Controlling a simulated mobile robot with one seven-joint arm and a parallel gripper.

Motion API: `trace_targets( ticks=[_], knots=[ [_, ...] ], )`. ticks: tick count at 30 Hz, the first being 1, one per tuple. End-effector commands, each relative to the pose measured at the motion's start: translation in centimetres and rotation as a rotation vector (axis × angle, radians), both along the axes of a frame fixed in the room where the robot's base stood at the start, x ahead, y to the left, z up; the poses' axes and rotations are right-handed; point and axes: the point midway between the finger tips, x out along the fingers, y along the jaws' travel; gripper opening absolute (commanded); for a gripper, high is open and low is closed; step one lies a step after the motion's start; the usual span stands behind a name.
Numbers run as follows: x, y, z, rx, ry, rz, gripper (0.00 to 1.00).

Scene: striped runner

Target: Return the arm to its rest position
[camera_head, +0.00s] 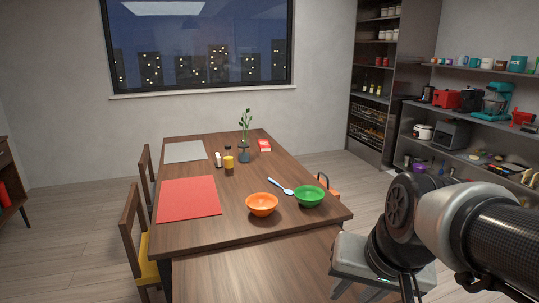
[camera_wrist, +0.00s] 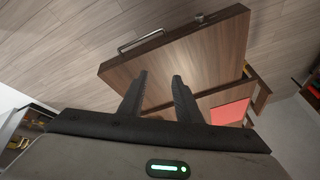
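My arm (camera_head: 450,225) reaches in from the right edge of the head view, bent in front of the shelves and to the right of the table. My gripper (camera_wrist: 160,75) shows in the wrist view with its two dark fingers apart. Nothing is between the fingers. In that view a wooden panel with a metal handle (camera_wrist: 140,41) lies beyond the fingertips. In the head view the fingers cannot be made out clearly.
A wooden table (camera_head: 240,232) holds an orange bowl (camera_head: 262,205), a green bowl (camera_head: 308,196), a spoon (camera_head: 279,187), a red mat (camera_head: 188,199) and a vase (camera_head: 244,154). Shelves (camera_head: 470,153) line the right wall.

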Motion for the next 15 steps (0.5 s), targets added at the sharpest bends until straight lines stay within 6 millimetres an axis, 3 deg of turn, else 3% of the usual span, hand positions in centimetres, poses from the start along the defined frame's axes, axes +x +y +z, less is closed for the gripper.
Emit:
trace_targets(
  ticks=[8, 9, 15],
  knots=[
    [-4.2, 0.0, 3.2, -0.185, -0.094, 0.211, 0.31],
    [-4.1, 0.0, 5.0, -0.186, -0.089, 0.214, 0.31],
    [-4.0, 0.0, 9.3, -0.181, -0.085, 0.209, 0.31]
  ],
)
